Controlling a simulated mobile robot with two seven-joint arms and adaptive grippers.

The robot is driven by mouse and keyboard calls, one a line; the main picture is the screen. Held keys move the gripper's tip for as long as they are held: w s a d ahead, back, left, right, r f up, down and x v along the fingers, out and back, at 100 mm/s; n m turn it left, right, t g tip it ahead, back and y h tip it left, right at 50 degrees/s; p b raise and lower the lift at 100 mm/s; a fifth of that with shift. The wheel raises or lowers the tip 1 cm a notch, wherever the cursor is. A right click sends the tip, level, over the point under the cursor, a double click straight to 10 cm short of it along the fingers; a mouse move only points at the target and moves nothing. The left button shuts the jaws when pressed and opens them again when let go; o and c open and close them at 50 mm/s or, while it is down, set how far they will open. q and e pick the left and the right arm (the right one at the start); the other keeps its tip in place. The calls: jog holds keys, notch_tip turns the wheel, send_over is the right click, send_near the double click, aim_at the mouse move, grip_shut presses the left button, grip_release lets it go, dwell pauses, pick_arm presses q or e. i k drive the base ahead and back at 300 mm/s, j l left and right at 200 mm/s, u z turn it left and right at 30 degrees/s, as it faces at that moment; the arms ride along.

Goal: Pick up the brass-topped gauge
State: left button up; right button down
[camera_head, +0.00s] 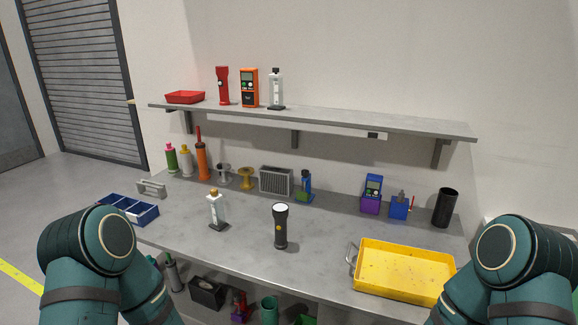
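The gauge with a brass-coloured top (216,211) stands upright on the grey workbench (180,232), left of the middle. Its body is white and its base is dark. A similar white gauge (275,90) stands on the wall shelf; its top looks grey or dark, though it is small in the picture. Teal links of my left and right arms show at the lower left and lower right. Neither gripper is in view, so I cannot see where they are relative to the gauge.
A black flashlight (281,228) stands right of the bench gauge. A blue divided tray (132,209) lies to its left, a yellow tray (362,285) at the front right. Several tools and spools line the back. The shelf (330,119) overhangs the rear. Bench around the gauge is clear.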

aim_at(218, 223)
jog(key=i+j+z, duration=0.15)
jog(key=j, duration=0.2)
jog(key=i+j+z, duration=0.2)
jog(key=j, duration=0.15)
jog(key=j+z, duration=0.15)
jog(key=j, duration=0.2)
jog(key=i+j+z, duration=0.2)
jog(key=j, duration=0.15)
jog(key=k, duration=0.1)
